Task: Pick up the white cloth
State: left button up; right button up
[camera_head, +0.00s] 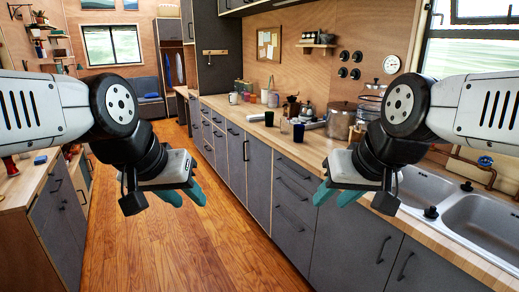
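I cannot make out a white cloth for certain in the head view. Neither gripper touches anything that I can see.
The right-hand wooden counter (255,124) holds cups, jars and a large metal pot (341,120). A double sink (483,224) is at the right. Another counter (24,183) stands at the left. The wooden floor (165,240) between them is clear.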

aim_at(255, 118)
jog(key=i+j, duration=0.15)
jog(key=i, duration=1.35)
jog(key=i+j+u, duration=0.15)
jog(key=i, duration=0.95)
jog(key=i+j+u, duration=0.2)
jog(key=i, duration=0.95)
